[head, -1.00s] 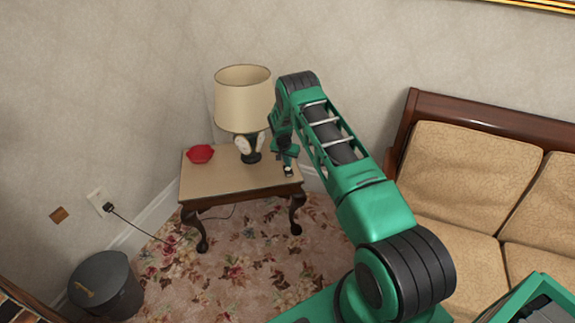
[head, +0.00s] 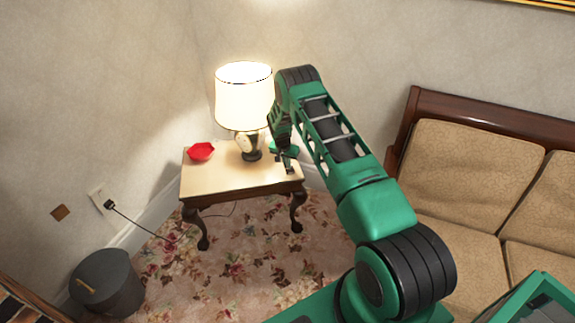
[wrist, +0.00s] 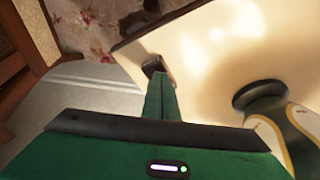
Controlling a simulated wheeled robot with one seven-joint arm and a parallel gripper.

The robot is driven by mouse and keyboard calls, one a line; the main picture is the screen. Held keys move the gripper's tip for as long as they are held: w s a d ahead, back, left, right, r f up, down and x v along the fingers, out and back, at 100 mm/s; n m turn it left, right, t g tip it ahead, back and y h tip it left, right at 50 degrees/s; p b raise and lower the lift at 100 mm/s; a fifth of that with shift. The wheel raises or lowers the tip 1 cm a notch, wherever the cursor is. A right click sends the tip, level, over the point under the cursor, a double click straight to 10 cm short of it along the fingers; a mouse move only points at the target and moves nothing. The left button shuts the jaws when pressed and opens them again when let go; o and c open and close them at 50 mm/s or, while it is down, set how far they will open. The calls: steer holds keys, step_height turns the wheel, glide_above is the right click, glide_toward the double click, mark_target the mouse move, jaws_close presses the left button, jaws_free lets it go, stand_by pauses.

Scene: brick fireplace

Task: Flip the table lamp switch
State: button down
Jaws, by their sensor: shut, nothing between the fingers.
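The table lamp (head: 244,95) stands on the small wooden table (head: 215,178) in the head view, and its shade glows brightly. Its dark and white base (wrist: 298,130) shows at the right of the wrist view. My gripper (head: 286,162) is shut and empty, low over the table's right side, to the right of the lamp base. In the wrist view its closed fingers (wrist: 156,72) end close to the tabletop near the table's edge. A small dark piece shows at the fingertips; I cannot tell whether it is the switch or part of the fingers.
A red bowl (head: 201,151) sits on the table's left side. A sofa (head: 470,180) stands to the right. A dark lidded bin (head: 107,284) is on the floor at lower left. A plugged cord runs from the wall outlet (head: 100,199) toward the table.

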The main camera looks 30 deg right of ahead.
steer(key=d+v, duration=0.1)
steer(key=v, duration=1.2)
steer(key=shift+w+r, duration=0.35)
steer(key=shift+r, duration=0.2)
steer(key=shift+w+d+r, duration=0.2)
steer(key=shift+w+d, duration=0.15)
steer(key=shift+w, duration=0.15)
steer(key=shift+f, duration=0.1)
steer(key=x, duration=1.2)
steer(key=shift+f, duration=0.95)
